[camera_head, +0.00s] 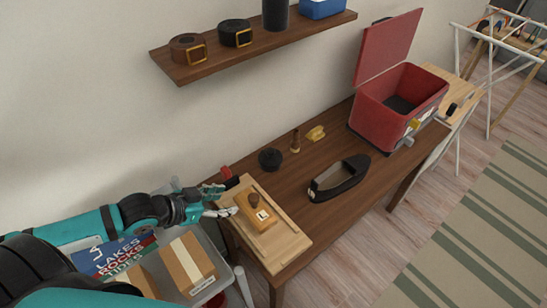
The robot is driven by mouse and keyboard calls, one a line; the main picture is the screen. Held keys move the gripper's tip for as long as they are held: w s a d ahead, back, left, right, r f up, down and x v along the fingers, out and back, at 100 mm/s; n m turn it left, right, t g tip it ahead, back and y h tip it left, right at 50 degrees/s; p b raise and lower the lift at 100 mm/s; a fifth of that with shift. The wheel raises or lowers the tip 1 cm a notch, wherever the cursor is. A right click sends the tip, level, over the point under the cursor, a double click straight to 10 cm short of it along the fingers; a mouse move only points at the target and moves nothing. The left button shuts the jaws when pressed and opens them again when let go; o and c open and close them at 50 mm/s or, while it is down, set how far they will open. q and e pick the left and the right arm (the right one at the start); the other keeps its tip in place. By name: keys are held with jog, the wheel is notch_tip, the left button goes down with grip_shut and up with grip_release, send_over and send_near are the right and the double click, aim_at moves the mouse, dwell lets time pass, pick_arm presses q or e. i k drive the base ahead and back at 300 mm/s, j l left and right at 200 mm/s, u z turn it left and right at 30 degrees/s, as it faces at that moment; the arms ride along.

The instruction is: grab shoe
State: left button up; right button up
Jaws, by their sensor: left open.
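A black shoe (340,179) with a pale inside lies on the brown wooden table (290,215), near its front edge and right of the middle. My left gripper (226,202) comes in from the left and is open over the table's left end, beside a light wooden board. It is well to the left of the shoe and does not touch it. My right gripper is not in view.
A dark round item (270,159), a small brown figure (295,141) and a yellow item (316,133) stand behind the shoe. An open red box (372,120) stands right. A shelf (190,71) hangs above.

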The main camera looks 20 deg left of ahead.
aim_at(342, 176)
jog(key=i+l+u, duration=0.1)
jog(key=i+l, duration=0.35)
jog(key=l, duration=0.3)
jog(key=i+l+u, duration=0.15)
jog(key=l, duration=0.25)
jog(key=i, duration=0.1)
